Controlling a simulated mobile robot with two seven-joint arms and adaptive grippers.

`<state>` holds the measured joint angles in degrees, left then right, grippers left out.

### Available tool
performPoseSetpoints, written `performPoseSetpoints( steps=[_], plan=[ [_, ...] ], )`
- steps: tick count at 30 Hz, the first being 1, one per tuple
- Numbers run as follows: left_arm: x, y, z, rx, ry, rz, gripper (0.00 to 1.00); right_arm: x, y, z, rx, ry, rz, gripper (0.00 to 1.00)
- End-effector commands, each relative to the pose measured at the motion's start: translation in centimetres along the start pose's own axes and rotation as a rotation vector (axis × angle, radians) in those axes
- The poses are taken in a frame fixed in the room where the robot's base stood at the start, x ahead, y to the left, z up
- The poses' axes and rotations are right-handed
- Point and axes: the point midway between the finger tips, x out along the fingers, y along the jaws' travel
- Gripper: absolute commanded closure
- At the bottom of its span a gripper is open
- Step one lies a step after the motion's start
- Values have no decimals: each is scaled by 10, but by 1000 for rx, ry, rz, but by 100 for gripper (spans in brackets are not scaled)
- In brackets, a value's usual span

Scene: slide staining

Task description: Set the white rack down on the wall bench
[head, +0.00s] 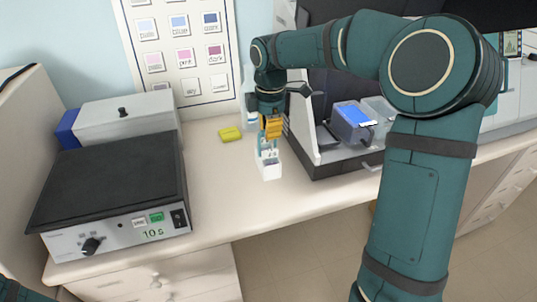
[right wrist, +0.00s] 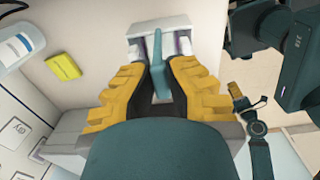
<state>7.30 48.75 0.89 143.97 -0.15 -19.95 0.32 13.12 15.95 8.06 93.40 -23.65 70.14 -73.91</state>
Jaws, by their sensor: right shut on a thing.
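The white rack (head: 270,170) hangs upright below my right gripper (head: 270,138), over the wall bench (head: 222,196) between the hotplate-like box and the dark-based cabinet. In the right wrist view, the yellow fingers of the right gripper (right wrist: 158,84) are closed around the rack's teal handle (right wrist: 158,52). The white rack (right wrist: 178,24) shows beyond the fingertips, with purple-tinted pieces at both sides of the handle. I cannot tell whether the rack's underside touches the bench top. My left gripper is not in view.
A yellow block (head: 230,134) lies on the bench behind the rack. A black-topped device (head: 110,185) reading 10 s stands left, a grey box (head: 125,118) behind it. The dark-based cabinet (head: 330,160) is close on the right. Bare bench lies left of the rack.

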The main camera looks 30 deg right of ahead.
Motion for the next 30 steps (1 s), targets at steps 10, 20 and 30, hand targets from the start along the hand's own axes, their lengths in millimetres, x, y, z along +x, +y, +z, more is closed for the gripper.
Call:
performPoseSetpoints(
  steps=[10,20,30],
  plan=[
    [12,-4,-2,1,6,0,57,43,0,0,0,1,0,100],
    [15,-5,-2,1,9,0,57,57,0,0,0,0,3,100],
    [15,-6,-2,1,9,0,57,60,0,0,-1,0,1,66]
  ],
)
